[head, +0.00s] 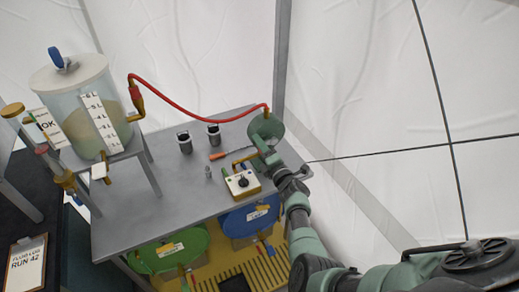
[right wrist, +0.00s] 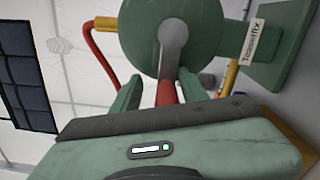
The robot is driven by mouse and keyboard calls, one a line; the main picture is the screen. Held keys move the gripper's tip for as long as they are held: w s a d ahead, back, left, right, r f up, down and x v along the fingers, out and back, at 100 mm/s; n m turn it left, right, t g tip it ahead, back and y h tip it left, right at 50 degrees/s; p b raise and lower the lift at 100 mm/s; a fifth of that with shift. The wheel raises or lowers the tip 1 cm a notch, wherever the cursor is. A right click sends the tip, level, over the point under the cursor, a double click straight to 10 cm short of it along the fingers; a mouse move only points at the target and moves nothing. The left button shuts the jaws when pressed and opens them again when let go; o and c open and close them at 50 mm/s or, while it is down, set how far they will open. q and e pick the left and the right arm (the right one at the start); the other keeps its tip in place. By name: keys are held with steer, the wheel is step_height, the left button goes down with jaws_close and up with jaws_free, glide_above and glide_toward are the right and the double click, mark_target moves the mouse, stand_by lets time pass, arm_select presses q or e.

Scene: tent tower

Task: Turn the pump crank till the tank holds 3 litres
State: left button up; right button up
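The tank (head: 70,84) is a clear cylinder with a pale lid, on a grey stand at the left. A white scale card marked in L (head: 101,122) is on its front. Yellowish liquid shows inside; I cannot read its level. The round green pump (head: 265,124) stands at the table's far right corner, and shows large in the right wrist view (right wrist: 140,35). Its grey crank hub (right wrist: 173,34) carries a red handle (right wrist: 167,93). My right gripper (right wrist: 160,86) is at the handle, its fingers apart on either side, with a gap visible at the left. My left gripper is out of view.
A red hose (head: 200,113) arches from tank to pump. Two dark cups (head: 184,143), a screwdriver (head: 228,151) and a box with a black knob (head: 242,182) are on the grey table (head: 150,215). Green (head: 170,252) and blue (head: 250,218) drums stand below.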

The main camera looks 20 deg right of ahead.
steer(key=shift+s+f, duration=0.15)
steer(key=shift+f, duration=0.15)
steer(key=shift+s+f, duration=0.1)
steer(key=shift+s, duration=0.1)
steer(key=s, duration=0.7)
steer(key=shift+s+p, duration=0.15)
steer(key=shift+p, duration=0.3)
steer(key=shift+d, duration=0.15)
